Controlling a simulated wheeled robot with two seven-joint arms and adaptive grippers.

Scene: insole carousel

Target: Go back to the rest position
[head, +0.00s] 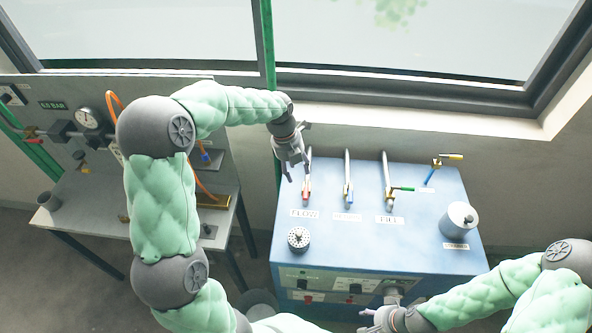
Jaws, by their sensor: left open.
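My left gripper (292,170) is open and empty. It hangs above the back left part of the blue cabinet (262,262), close to the valve with the red handle (306,190). Whether it touches that valve's pipe I cannot tell. My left arm arches in from the lower left. My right gripper (368,320) is low at the bottom edge of the head view, in front of the cabinet's front panel. It points left and nothing shows in it; its jaw opening is unclear.
A side bench (90,207) with a gauge (88,118) stands left. A window is behind.

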